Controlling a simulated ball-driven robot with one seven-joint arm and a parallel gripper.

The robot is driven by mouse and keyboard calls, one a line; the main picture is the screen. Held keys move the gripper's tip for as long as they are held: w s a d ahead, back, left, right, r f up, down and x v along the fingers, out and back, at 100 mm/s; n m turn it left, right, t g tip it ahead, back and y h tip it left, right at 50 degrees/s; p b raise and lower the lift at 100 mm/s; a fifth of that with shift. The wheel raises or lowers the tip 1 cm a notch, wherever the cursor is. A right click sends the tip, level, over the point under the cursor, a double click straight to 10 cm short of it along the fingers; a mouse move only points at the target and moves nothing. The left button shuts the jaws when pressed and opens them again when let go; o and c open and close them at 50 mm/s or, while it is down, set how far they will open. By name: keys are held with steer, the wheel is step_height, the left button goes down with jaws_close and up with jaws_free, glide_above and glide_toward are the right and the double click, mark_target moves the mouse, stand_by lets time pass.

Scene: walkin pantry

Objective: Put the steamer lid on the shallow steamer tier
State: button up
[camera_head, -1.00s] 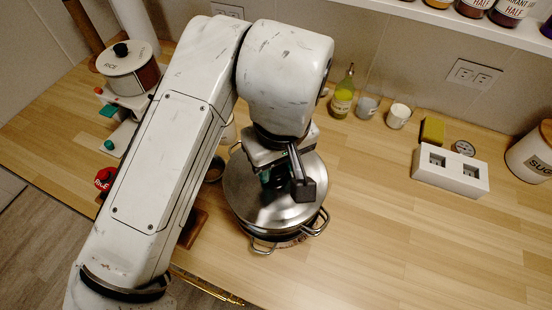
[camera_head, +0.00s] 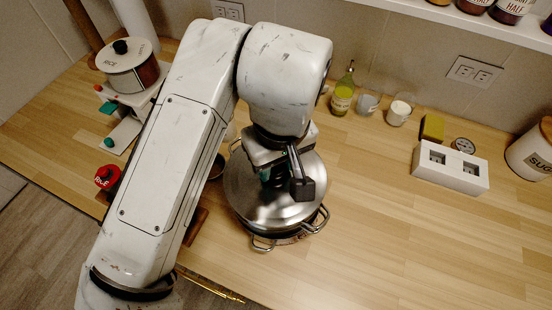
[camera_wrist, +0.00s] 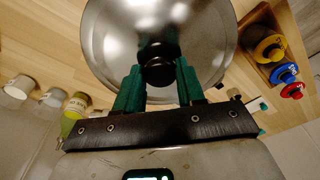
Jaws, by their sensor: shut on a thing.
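The steamer lid (camera_head: 262,205) is a round, shiny steel disc with a black knob, seen in the head view right of centre-left. It also fills the top of the wrist view (camera_wrist: 112,45). My gripper (camera_head: 283,182) is above the lid, its green fingers (camera_wrist: 158,80) shut on the black knob. Beneath the lid is a steel pot-like vessel with wire loop handles (camera_head: 318,222), taken to be the shallow steamer tier. The lid covers its inside, and I cannot tell whether the lid rests on the rim or hovers just above it.
A white block with two square recesses (camera_head: 450,168) sits to the right. An oil bottle (camera_head: 343,92) and two cups (camera_head: 398,113) stand along the back. A rice canister (camera_head: 128,68) and a red-capped jar (camera_head: 107,177) are left. The counter's right front is clear.

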steer(key=shift+f, duration=0.25)
stand_by(0.4)
steer(key=o, duration=1.2)
steer(key=r, duration=0.7)
steer(key=s+r, duration=0.1)
steer(key=r, duration=0.2)
steer(key=shift+d+r, duration=0.3)
steer(key=shift+d, duration=0.05)
steer(key=shift+s, duration=0.1)
